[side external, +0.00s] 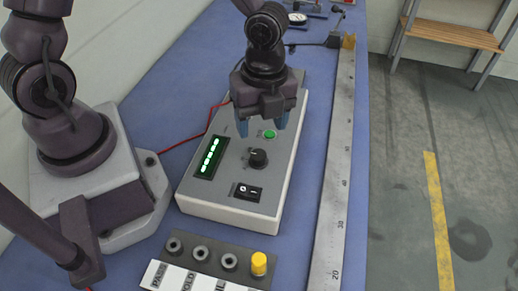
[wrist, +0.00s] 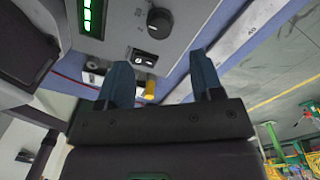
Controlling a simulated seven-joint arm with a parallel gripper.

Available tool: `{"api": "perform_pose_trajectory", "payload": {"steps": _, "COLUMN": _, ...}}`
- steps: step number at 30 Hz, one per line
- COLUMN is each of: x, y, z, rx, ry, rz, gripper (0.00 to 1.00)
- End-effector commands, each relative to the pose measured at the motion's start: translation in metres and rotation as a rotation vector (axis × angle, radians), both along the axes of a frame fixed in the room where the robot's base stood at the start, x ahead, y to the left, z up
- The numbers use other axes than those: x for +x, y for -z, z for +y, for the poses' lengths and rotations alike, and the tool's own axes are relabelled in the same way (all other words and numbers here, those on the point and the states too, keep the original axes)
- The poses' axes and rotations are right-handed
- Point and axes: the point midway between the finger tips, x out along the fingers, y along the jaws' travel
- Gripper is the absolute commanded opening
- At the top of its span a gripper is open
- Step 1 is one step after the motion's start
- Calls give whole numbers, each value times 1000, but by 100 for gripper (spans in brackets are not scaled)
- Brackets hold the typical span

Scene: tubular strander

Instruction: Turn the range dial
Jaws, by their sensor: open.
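The range dial (side external: 258,158) is a black round knob on the grey top panel of a white control box (side external: 232,213). In the wrist view the dial (wrist: 160,20) shows near the top, beyond my fingertips. My gripper (side external: 263,124) is open and empty, with two blue fingers pointing down above the box. In the side view it hangs over the part of the panel behind the dial, apart from it. In the wrist view my gripper's two fingers (wrist: 160,62) stand wide apart with nothing between them.
The panel also carries a lit green display (side external: 209,157), a green button (side external: 270,134) and a black rocker switch (side external: 247,192). In front is a labelled rack (side external: 215,251) with a yellow plug (side external: 259,263). A steel ruler (side external: 338,160) runs along the right. A red cable lies left.

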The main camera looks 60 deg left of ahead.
Motion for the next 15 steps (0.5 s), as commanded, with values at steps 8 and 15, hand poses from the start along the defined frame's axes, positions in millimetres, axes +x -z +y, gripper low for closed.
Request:
{"api": "perform_pose_trajectory", "payload": {"steps": 8, "x": -4, "y": 56, "z": 0, "rx": 0, "ry": 1, "rz": 6, "gripper": 60}}
{"api": "perform_pose_trajectory", "payload": {"steps": 15, "x": -4, "y": 79, "z": 0, "rx": -1, "ry": -1, "rz": 1, "gripper": 60}}
